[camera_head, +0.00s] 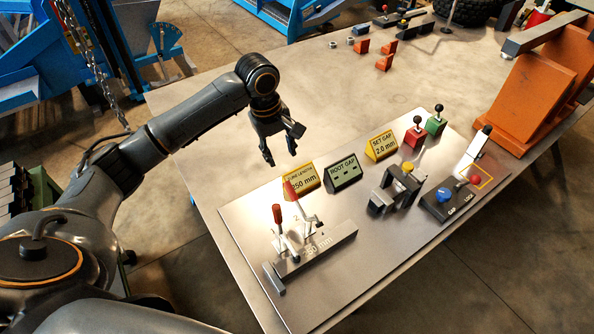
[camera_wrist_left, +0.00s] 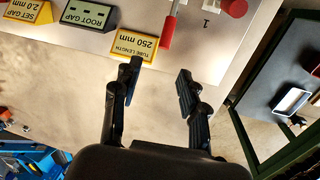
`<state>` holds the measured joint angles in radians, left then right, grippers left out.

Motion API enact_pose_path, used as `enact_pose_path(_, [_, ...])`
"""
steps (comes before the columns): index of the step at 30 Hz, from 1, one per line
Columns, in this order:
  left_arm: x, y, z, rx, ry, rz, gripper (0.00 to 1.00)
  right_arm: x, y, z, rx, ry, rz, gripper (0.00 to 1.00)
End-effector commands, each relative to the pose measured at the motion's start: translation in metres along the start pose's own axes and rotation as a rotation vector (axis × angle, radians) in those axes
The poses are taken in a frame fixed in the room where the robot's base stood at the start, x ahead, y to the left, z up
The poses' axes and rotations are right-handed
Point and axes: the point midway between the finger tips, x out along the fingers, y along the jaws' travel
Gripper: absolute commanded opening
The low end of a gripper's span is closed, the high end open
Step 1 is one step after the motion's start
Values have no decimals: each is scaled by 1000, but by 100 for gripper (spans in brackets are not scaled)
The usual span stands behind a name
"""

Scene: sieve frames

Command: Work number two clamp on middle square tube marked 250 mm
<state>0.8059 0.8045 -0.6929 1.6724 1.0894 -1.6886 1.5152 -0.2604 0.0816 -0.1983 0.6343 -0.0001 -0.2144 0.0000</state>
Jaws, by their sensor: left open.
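The square tube (camera_head: 325,249) marked 250 mm lies on the metal plate at the near left. Two toggle clamps with red handles stand along it. The number two clamp (camera_head: 291,190) is the one nearer the yellow sign, with a "2" beside it; its handle leans up and left. The other clamp (camera_head: 277,213) stands left of it, handle upright. In the left wrist view the number two clamp's red handle (camera_wrist_left: 168,32) is just beyond the fingertips. My left gripper (camera_head: 281,158) is open and empty above the table, behind the yellow sign; its fingers (camera_wrist_left: 160,76) show apart. My right gripper is out of view.
A yellow 250 mm sign (camera_head: 302,181) stands between gripper and clamps. A green root gap sign (camera_head: 343,173), a set gap sign (camera_head: 382,146), a gap fixture (camera_head: 395,189) and a switch box (camera_head: 447,201) are further right.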

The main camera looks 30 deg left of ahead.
Motion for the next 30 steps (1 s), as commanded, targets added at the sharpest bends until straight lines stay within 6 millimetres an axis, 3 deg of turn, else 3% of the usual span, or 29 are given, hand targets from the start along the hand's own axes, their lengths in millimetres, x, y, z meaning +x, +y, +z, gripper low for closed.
enact_pose_path(2, [8, 0, 1, -1, -3, -3, 43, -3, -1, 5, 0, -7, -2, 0])
enact_pose_path(9, [53, -1, 2, 2, -2, -4, 43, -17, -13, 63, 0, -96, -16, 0])
enact_pose_path(12, [75, 0, 1, 2, -1, -3, 43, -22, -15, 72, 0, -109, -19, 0])
enact_pose_path(14, [88, 0, 2, 2, -2, -2, 43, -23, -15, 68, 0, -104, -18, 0])
enact_pose_path(22, [127, 0, 1, 4, 0, -1, 43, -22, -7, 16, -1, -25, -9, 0])
enact_pose_path(26, [134, 0, 1, 4, 1, 1, 43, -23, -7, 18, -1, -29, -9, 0])
enact_pose_path(30, [135, 0, 1, 5, 1, 1, 43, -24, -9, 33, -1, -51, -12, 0])
